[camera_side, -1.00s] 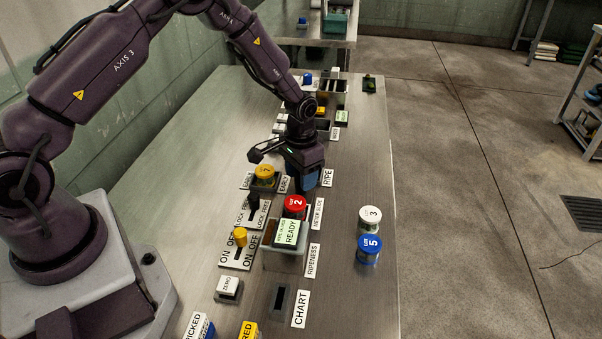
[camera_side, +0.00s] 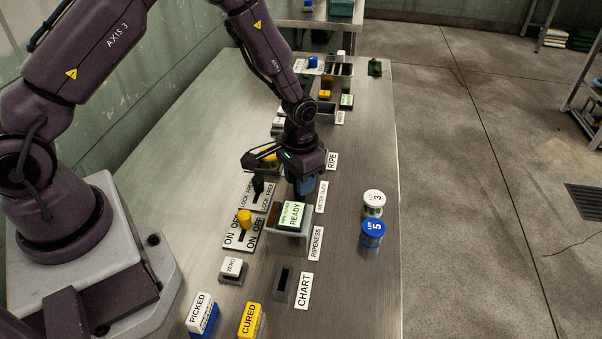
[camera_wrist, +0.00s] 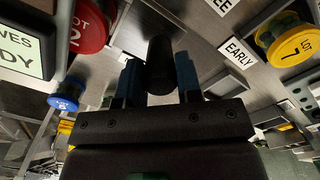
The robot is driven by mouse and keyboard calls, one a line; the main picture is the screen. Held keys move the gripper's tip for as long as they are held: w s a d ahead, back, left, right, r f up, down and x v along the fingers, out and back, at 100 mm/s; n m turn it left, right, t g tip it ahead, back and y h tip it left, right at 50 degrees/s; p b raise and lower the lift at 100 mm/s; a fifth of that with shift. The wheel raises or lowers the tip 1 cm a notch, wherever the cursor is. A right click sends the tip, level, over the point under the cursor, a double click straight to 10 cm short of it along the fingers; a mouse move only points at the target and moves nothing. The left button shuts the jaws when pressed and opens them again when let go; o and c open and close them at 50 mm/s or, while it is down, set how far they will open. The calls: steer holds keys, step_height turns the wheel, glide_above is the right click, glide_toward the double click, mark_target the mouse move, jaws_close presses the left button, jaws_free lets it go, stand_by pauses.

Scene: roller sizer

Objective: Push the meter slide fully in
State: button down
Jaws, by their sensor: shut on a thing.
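My gripper (camera_side: 303,188) is down behind the ripeness meter with its READY display (camera_side: 291,213), just left of the METER SLIDE label (camera_side: 321,196). In the wrist view its blue fingers (camera_wrist: 158,80) are shut on a black upright handle (camera_wrist: 160,55). The slide body itself is hidden under the gripper, so how far in it is I cannot tell. A red-capped LOT 2 jar (camera_wrist: 90,25) is left of the fingers in the wrist view and hidden in the side view. The black LOCK/FREE lever (camera_side: 257,186) stands left of the gripper.
A yellow-capped LOT 1 jar (camera_wrist: 300,47) stands close on the other side, by the EARLY label (camera_wrist: 238,52). The ON/OFF switch (camera_side: 244,220) is near the meter. Jars 3 (camera_side: 373,203) and 5 (camera_side: 372,233) stand to the right, where the bench is mostly clear.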

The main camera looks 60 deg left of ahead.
steer(key=c, duration=0.8)
jaws_free()
step_height(320, 180, up, 13)
